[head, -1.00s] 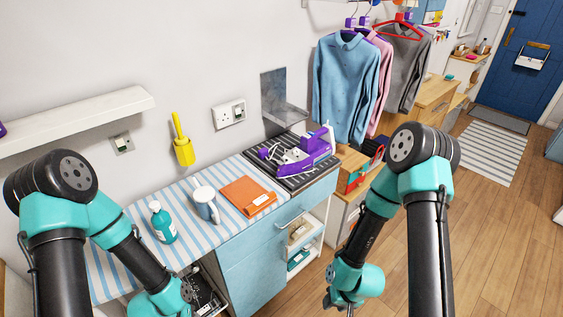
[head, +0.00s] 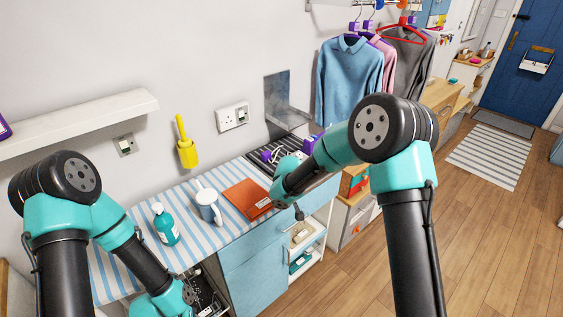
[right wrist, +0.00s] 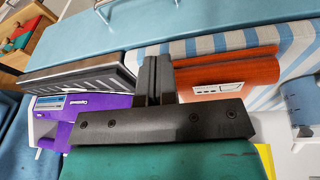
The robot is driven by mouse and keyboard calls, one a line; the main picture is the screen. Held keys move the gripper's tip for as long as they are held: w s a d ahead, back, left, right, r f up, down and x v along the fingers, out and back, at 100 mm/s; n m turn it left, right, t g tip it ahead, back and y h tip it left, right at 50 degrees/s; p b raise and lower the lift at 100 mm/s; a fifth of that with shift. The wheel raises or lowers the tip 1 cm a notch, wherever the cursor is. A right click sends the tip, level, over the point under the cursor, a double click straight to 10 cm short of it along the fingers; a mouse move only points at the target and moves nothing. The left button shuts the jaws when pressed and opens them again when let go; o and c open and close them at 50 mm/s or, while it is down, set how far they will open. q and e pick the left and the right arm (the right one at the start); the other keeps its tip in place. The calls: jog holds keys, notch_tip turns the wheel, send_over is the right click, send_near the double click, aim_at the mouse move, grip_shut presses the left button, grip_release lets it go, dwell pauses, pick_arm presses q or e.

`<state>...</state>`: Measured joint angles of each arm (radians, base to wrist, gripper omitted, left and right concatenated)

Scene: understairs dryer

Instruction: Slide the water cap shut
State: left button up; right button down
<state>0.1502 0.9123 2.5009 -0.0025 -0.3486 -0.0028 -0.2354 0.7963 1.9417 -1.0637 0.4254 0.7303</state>
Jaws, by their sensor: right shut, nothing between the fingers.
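The purple and white iron (head: 309,144) rests on the dark ribbed mat (head: 256,158) at the right end of the counter. My right arm hides most of it in the head view. In the right wrist view the purple iron (right wrist: 80,118) shows at left, partly covered by my gripper's body. I cannot make out its water cap in either view. My right gripper (head: 299,214) points down near the counter's front edge. Its fingers (right wrist: 158,75) are together and empty, apart from the iron. My left gripper is out of sight below the head view.
An orange folder (head: 247,197), a mug (head: 208,205) and a teal bottle (head: 165,224) stand or lie on the striped cover (head: 190,250). A blue drawer front (head: 265,238) is below. Shirts (head: 343,80) hang behind the iron.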

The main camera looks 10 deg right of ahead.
jog(key=w+a+r+t+h, duration=0.1)
jog(key=w+a+r+t, duration=0.1)
jog(key=w+r, duration=0.2)
jog(key=w+a+r+t+h, duration=0.1)
jog(key=w+r, duration=0.3)
jog(key=r, duration=0.6)
jog(key=shift+a+r+t, duration=0.2)
jog(key=shift+a+t, duration=0.3)
jog(key=shift+a, duration=0.25)
jog(key=shift+w+f, duration=0.1)
jog(key=shift+w+d+f, duration=0.85)
jog(key=shift+w+f, duration=0.45)
jog(key=shift+w+d+f, duration=0.9)
jog(key=shift+w+f, duration=0.45)
jog(key=shift+w+d+f, duration=0.85)
jog(key=shift+w+f, duration=0.45)
